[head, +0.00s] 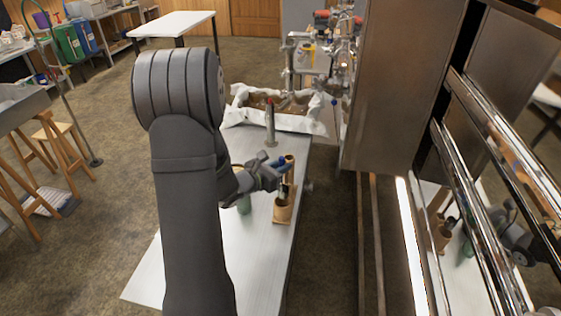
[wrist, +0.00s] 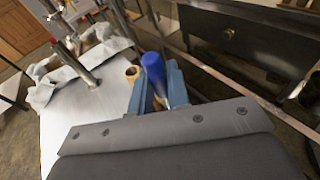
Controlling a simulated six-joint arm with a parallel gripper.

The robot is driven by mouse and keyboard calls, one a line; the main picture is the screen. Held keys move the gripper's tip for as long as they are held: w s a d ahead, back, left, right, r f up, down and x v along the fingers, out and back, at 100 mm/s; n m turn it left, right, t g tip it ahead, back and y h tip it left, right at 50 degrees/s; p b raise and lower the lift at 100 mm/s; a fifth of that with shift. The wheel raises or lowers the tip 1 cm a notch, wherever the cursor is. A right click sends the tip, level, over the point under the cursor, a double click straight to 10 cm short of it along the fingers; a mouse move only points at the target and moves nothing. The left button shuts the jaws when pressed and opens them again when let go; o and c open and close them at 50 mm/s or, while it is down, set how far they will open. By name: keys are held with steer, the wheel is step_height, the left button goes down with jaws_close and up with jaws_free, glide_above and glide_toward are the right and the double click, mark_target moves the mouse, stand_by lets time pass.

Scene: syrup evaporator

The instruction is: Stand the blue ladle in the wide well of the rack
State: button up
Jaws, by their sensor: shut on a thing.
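My gripper (head: 281,172) is shut on the blue ladle (wrist: 153,72), with the blue handle end standing up between the fingers in the wrist view. The blue tip (head: 281,160) also shows small in the head view. The rack is wooden, with a wide round well (head: 283,212) below the gripper and a taller, narrower tube (head: 290,162) behind it. A dark, thin part runs down from the gripper toward the wide well's mouth. I cannot tell whether the ladle's lower end is inside it. The tube's rim (wrist: 132,74) shows beside the ladle in the wrist view.
The rack stands near the right edge of a pale metal table (head: 255,262). A green object (head: 244,204) is partly hidden by my arm. A steel cylinder with a red top (head: 270,125) stands farther back. A large metal evaporator body (head: 395,90) rises at the right.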

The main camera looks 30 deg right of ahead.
mark_target(281, 194)
steer(key=shift+f, duration=4.1)
steer(key=o, duration=0.9)
steer(key=o, duration=1.3)
steer(key=shift+a, duration=0.1)
steer(key=shift+v, duration=3.65)
